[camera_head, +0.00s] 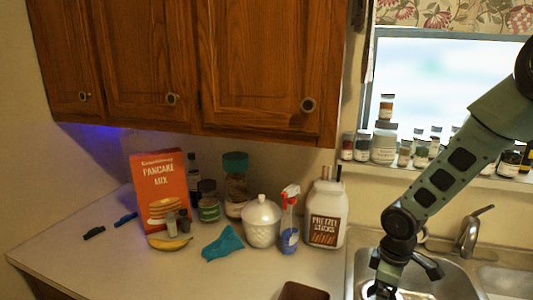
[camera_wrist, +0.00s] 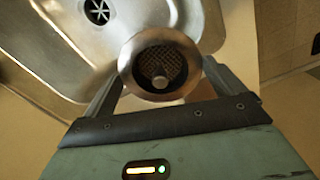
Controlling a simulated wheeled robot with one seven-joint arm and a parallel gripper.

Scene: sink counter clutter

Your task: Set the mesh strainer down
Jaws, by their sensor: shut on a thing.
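The mesh strainer (camera_wrist: 160,55) is a small round metal cup with a wide shiny rim, dark mesh and a central knob. My gripper (camera_wrist: 162,78) is shut on it, a finger on either side of the rim. In the wrist view it shows in front of the metal sink (camera_wrist: 55,60), whose drain is at the upper left. In the head view my gripper (camera_head: 384,287) is low over the sink basin (camera_head: 440,284), and the strainer is mostly hidden there. I cannot tell whether the strainer touches the sink.
A faucet (camera_head: 470,232) stands behind the basin. Left of the sink are a pretzel jar (camera_head: 326,225), a spray bottle (camera_head: 289,225), a white lidded jar (camera_head: 262,222), a teal cloth (camera_head: 223,244) and a brown container (camera_head: 303,291). The counter's front left (camera_head: 110,262) is clear.

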